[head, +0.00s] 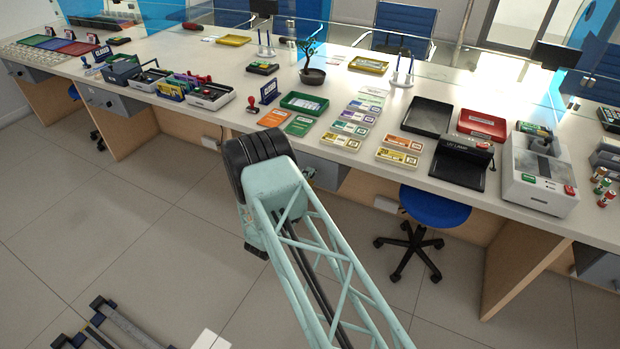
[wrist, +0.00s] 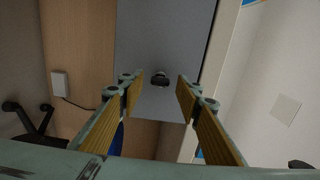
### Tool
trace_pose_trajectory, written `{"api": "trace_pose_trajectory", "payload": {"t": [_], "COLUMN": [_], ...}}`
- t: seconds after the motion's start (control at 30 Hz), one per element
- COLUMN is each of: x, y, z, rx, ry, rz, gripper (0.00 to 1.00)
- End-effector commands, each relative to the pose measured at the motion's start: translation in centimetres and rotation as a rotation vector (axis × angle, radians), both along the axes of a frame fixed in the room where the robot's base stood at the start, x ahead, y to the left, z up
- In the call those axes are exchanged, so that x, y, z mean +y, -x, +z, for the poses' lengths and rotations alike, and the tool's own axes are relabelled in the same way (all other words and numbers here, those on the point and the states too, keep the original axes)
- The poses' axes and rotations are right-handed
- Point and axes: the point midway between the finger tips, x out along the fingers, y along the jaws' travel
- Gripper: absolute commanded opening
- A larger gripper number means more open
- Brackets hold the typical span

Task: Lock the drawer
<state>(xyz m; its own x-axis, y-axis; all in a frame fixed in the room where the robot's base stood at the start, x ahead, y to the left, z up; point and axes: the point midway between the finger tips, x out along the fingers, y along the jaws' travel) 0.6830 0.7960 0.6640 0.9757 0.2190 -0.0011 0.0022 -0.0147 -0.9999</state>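The drawer (head: 325,174) is a grey box under the counter, partly hidden behind my arm in the head view. In the wrist view its grey front (wrist: 165,35) fills the upper middle. A small dark round fitting, apparently the lock or its key (wrist: 160,78), stands out from that front. My gripper (wrist: 160,82) is open, with a yellow-padded finger on each side of the fitting in the picture. Neither finger visibly touches it. The gripper is mostly hidden behind my arm in the head view. I cannot tell how far the fingertips are from the drawer front.
The counter (head: 235,110) above the drawer holds banknote stacks (head: 350,125), a green tray (head: 304,103) and a stamp (head: 252,104) near its edge. A blue stool (head: 434,210) stands to the right. Wooden panels flank the knee spaces.

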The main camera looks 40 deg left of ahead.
Motion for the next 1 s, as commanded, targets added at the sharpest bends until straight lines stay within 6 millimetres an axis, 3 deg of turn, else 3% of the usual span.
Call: {"api": "trace_pose_trajectory", "payload": {"t": [0.6, 1.0], "x": [-1.8, -2.3], "y": [8.2, 10.0], "z": [0.0, 0.1], "rx": [0.0, -0.001], "ry": [0.001, 0.0], "rz": [0.0, -0.001], "gripper": [0.32, 0.32]}}
